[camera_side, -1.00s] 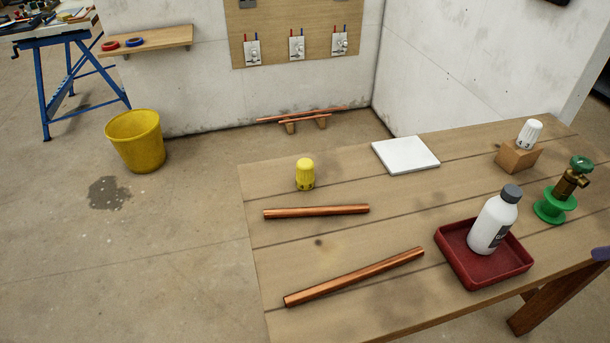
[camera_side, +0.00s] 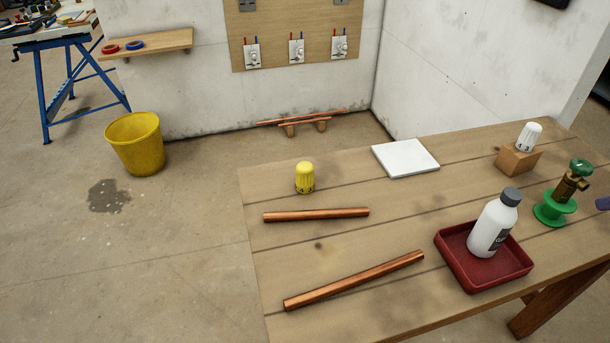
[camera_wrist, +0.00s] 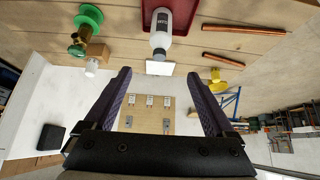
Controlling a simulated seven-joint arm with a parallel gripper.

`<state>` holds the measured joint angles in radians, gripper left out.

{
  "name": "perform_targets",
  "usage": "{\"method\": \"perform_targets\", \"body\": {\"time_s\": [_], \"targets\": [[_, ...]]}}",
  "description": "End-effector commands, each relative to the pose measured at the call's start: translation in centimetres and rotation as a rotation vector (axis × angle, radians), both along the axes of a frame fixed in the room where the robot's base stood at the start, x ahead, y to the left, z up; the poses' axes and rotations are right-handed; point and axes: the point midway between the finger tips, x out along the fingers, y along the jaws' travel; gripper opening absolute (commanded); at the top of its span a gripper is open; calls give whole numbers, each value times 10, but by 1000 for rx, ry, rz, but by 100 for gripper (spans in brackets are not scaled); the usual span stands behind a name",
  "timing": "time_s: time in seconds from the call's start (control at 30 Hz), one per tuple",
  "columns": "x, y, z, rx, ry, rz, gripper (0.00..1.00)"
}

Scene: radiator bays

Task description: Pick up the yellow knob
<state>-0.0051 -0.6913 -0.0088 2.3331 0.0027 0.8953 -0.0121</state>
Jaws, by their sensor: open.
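The yellow knob (camera_side: 305,177) stands upright near the back left corner of the wooden table, in the side view. It stands beyond the upper copper pipe (camera_side: 316,214). In the wrist view, where the scene appears upside down, the yellow knob (camera_wrist: 215,74) shows small, right of the fingers. My gripper (camera_wrist: 156,73) has its two dark purple fingers wide apart with nothing between them. In the side view only a bit of purple finger (camera_side: 603,203) shows at the right edge, far from the knob.
A second copper pipe (camera_side: 355,280) lies nearer the front. A red tray (camera_side: 466,272) holds a white bottle (camera_side: 490,228). A green-based valve (camera_side: 555,207), a white knob (camera_side: 529,136) on a wooden block (camera_side: 518,160) and a white tile (camera_side: 405,157) also stand on the table.

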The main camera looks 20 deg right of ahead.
Motion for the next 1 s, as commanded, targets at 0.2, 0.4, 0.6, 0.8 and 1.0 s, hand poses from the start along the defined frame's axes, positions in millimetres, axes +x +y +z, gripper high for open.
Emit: {"method": "perform_targets", "body": {"time_s": [0.2, 0.4, 0.6, 0.8, 1.0], "targets": [[84, 18, 62, 0, -49, 63, 89], [170, 49, 87, 2, -57, 136, 89], [253, 94, 81, 1, -41, 213, 89], [325, 151, 44, -2, -6, 292, 89], [376, 216, -24, -13, 55, 372, 89]]}}
